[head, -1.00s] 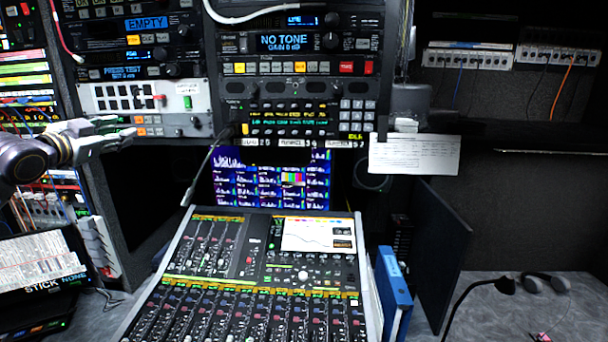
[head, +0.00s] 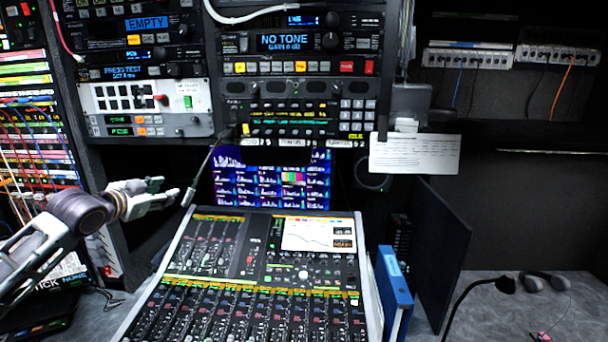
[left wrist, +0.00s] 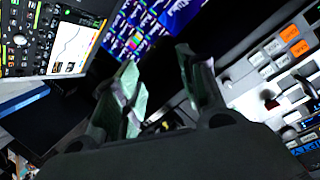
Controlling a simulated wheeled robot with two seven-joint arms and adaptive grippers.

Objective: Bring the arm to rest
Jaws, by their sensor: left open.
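My left arm comes in from the left in the head view. Its gripper (head: 168,191) is open, with nothing between its fingers, in front of the dark gap below the rack and to the left of the blue monitor (head: 270,180). In the left wrist view the two fingers of my left gripper (left wrist: 160,88) stand apart, with the monitor and a rack panel behind them. My right gripper is not in view.
A mixing console (head: 255,285) fills the lower middle. A gooseneck microphone (head: 204,165) hangs close to the left gripper. Rack units (head: 148,108) are above it. A blue binder (head: 393,290) stands right of the console. Grey desk (head: 455,325) shows at the lower right.

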